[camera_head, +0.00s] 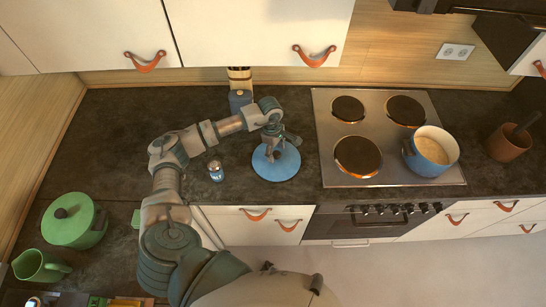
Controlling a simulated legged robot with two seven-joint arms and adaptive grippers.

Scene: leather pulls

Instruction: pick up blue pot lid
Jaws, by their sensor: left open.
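The blue pot lid (277,171) lies on the dark countertop, left of the stove. My left gripper (275,152) is directly over the lid, pointing down at its middle, with its fingers around or very near the knob. The gripper is open. The lid's knob and part of its centre are hidden by the fingers, so I cannot tell whether they touch. A blue pot (431,152) without a lid stands on the front right burner and holds something pale. My right gripper is not in view.
A small blue-and-white jar (215,171) stands left of the lid. A dark container (240,100) stands behind my wrist. The stove (386,182) is at the right, with a brown pot (505,145) beyond it. A green pot (74,221) and green jug (38,266) are at far left.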

